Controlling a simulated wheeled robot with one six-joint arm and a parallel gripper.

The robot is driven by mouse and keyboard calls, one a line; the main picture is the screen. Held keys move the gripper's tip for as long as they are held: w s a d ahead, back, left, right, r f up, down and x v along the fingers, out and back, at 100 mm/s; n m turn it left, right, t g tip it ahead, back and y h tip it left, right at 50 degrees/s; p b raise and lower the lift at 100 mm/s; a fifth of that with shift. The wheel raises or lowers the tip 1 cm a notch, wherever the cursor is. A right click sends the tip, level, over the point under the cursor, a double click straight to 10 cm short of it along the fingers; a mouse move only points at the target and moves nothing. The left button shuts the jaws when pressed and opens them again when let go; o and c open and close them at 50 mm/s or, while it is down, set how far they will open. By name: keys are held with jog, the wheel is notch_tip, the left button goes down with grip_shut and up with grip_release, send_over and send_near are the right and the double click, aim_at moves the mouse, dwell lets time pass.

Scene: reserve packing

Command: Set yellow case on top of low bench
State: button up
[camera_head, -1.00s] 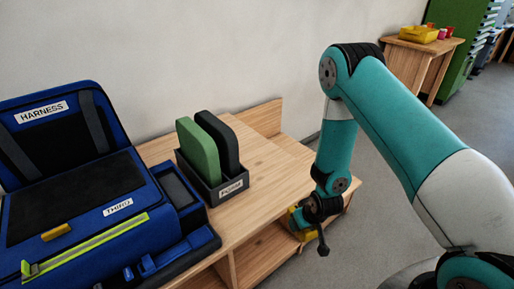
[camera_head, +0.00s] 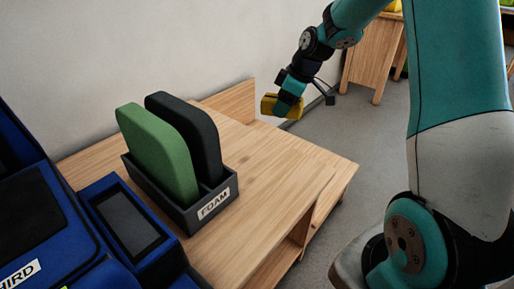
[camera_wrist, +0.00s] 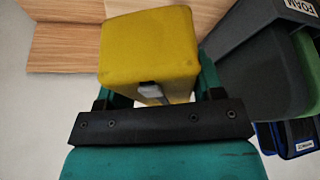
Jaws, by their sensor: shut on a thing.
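The yellow case (camera_head: 269,104) is held in my gripper (camera_head: 286,102) above the far right part of the low bench (camera_head: 285,165), near its raised back board. In the wrist view the yellow case (camera_wrist: 150,48) fills the space between the teal fingers, with a small grey latch on its near side. My gripper (camera_wrist: 150,90) is shut on it. The case appears to be clear of the wooden top, though its underside is hidden. The bench's wood shows beyond the case in the wrist view (camera_wrist: 65,48).
A dark foam box (camera_head: 212,206) with a green and a black pad stands on the bench. A blue harness case (camera_head: 40,220) lies at the left. The bench's right part is bare. Another wooden table (camera_head: 372,58) stands behind on the grey floor.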

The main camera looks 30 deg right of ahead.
aim_at(276, 158)
notch_tip(276, 158, down, 17)
jog(key=b, duration=0.2)
jog(key=shift+d+r+b, duration=0.1)
jog(key=shift+d+b, duration=0.05)
jog(key=shift+b, duration=0.25)
jog(key=o, duration=0.9)
jog(key=shift+o, duration=0.2)
